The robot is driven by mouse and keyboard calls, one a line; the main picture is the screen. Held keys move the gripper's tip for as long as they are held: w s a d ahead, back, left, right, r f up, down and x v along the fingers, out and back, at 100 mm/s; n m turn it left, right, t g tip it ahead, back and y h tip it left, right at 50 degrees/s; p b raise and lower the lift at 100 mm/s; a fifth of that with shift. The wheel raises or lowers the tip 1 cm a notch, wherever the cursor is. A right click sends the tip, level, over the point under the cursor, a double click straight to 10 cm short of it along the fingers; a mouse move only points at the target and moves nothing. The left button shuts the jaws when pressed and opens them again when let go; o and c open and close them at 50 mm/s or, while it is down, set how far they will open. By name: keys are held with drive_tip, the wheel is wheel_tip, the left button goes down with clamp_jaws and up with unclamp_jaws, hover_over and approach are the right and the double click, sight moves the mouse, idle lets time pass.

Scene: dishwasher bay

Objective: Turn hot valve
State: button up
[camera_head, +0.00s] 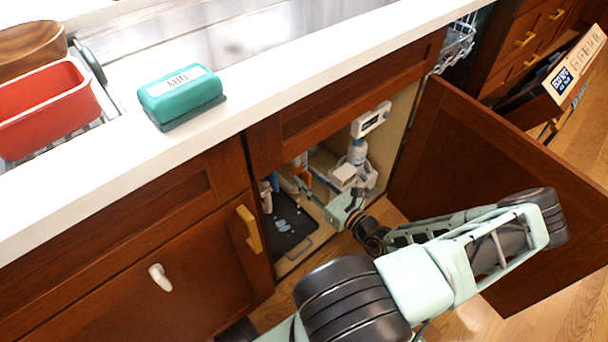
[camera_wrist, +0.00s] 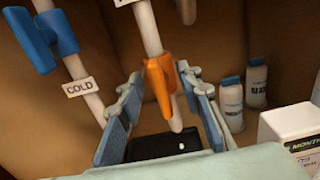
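The orange valve handle (camera_wrist: 160,82) sits on a light vertical pipe (camera_wrist: 148,28) in the wrist view. A tag at the pipe's top is cut off and unreadable. My gripper (camera_wrist: 159,76) is open, its two fingers on either side of the handle in the picture. Gaps show between the handle and both fingers; I cannot tell whether the handle is fully between the tips. A blue valve handle (camera_wrist: 58,32) is on another pipe to the left, with a tag reading COLD (camera_wrist: 79,87). In the head view my arm reaches into the open cabinet, where the fingers are hard to make out.
The open cabinet door (camera_head: 490,175) stands right of my arm. Bottles (camera_wrist: 257,80) and a white box (camera_wrist: 290,122) stand at the right inside the cabinet. A dark tray (camera_head: 288,228) lies on the cabinet floor. The counter (camera_head: 260,92) overhangs above.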

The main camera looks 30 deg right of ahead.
drive_tip(key=shift+c, duration=0.7)
clamp_jaws()
drive_tip(key=shift+r+m+p, duration=0.1)
drive_tip(key=shift+m+p, duration=0.2)
drive_tip(key=shift+p, duration=0.05)
drive_tip(key=shift+m+p, duration=0.8)
drive_tip(key=shift+m, duration=0.1)
drive_tip(key=m+p, duration=0.1)
drive_tip(key=m, duration=0.3)
drive_tip(key=shift+w+d+p, duration=0.1)
drive_tip(key=shift+d+p, duration=0.05)
drive_tip(key=shift+p, duration=0.25)
drive_tip(key=m, duration=0.5)
drive_tip(key=shift+d+f+m+p, duration=0.1)
drive_tip(key=shift+f+m+p, duration=0.2)
drive_tip(key=shift+m, duration=0.1)
drive_tip(key=m, duration=0.5)
drive_tip(key=shift+f+m, duration=0.15)
drive_tip(key=shift+m, duration=0.15)
